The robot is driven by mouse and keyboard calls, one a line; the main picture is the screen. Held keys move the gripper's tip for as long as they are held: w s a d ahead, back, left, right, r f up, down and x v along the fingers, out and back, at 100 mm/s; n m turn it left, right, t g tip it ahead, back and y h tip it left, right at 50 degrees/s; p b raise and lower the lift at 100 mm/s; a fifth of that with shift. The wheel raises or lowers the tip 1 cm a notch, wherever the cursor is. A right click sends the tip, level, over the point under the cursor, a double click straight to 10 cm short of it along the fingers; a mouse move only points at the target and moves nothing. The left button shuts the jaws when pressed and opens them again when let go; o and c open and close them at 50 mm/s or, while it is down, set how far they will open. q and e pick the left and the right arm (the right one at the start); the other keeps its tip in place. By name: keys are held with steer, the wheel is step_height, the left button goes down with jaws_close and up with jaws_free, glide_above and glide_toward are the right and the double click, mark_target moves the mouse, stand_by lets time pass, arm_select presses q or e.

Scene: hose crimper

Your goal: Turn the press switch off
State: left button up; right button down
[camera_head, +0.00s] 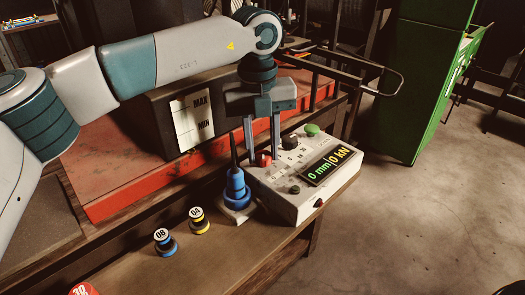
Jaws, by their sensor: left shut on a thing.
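The press control box (300,205) is a light grey panel on the bench with a display (328,167) reading 0 mm / 0 kN. A red knob (263,159) sits at its upper left, a black dial (290,142) near the top, and a green button (312,130) at the upper right. My left gripper (263,157) points down over the upper left of the box, with its two fingers on either side of the red knob, shut on it. The finger on the left partly hides the box edge. My right gripper is not in view.
A blue fitting with a black spike (236,185) stands close to the left of the box. A yellow piece (199,222) and a blue piece (165,243) stand on the wooden bench (225,262). A red item (83,289) shows at the bottom edge. A green cabinet (425,80) stands behind right.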

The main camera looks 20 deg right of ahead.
mark_target(259, 155)
arm_select(q)
steer(key=shift+r, duration=0.1)
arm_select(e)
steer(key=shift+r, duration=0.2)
arm_select(q)
steer(key=o, duration=1)
steer(key=shift+o, duration=0.2)
step_height(259, 155, up, 17)
steer(key=shift+w+a+r, duration=0.15)
steer(key=shift+a, duration=0.25)
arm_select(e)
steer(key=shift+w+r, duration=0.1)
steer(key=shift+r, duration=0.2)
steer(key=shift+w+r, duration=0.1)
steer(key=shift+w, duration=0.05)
